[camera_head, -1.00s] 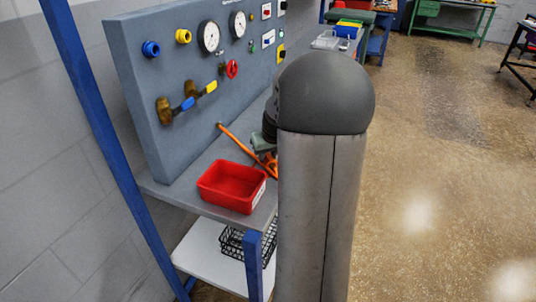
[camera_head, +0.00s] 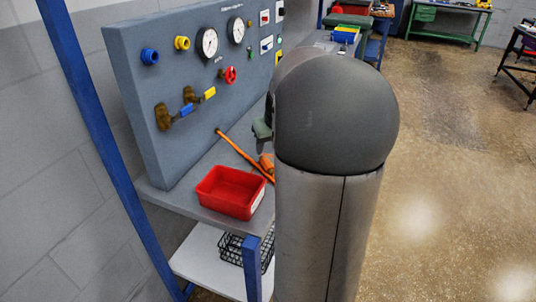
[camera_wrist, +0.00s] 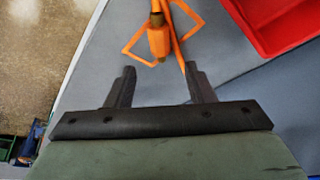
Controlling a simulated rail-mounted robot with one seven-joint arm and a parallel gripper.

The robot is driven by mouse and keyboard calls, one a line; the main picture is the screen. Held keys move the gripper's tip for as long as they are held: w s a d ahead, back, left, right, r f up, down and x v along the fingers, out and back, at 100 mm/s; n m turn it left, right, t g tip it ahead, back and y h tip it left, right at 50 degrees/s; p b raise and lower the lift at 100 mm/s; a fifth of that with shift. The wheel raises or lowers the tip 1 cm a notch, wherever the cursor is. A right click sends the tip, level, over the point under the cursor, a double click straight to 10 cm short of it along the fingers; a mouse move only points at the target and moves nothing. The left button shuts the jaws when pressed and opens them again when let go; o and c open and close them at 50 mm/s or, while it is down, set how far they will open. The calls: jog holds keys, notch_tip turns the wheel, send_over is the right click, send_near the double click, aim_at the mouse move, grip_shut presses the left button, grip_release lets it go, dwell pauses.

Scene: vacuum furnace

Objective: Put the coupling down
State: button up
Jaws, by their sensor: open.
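The coupling (camera_wrist: 158,38) is an orange and brass-coloured cylinder with thin orange loops beside it. In the wrist view it lies on the grey bench top, beyond my fingertips. In the head view the coupling (camera_head: 266,163) lies on the bench beside an orange hose or rod, partly hidden by my arm. My gripper (camera_wrist: 160,70) is open, its two dark fingers apart with nothing between them.
A red bin (camera_head: 230,190) stands on the bench's near end, left of the coupling. A blue-grey panel (camera_head: 140,100) with gauges, valves and fittings rises behind the bench. A black wire basket (camera_head: 232,248) is on the white lower shelf. The floor at right is open.

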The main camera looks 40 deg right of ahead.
jog(key=v, duration=0.3)
jog(key=shift+s+r, duration=0.1)
jog(key=shift+r, duration=0.2)
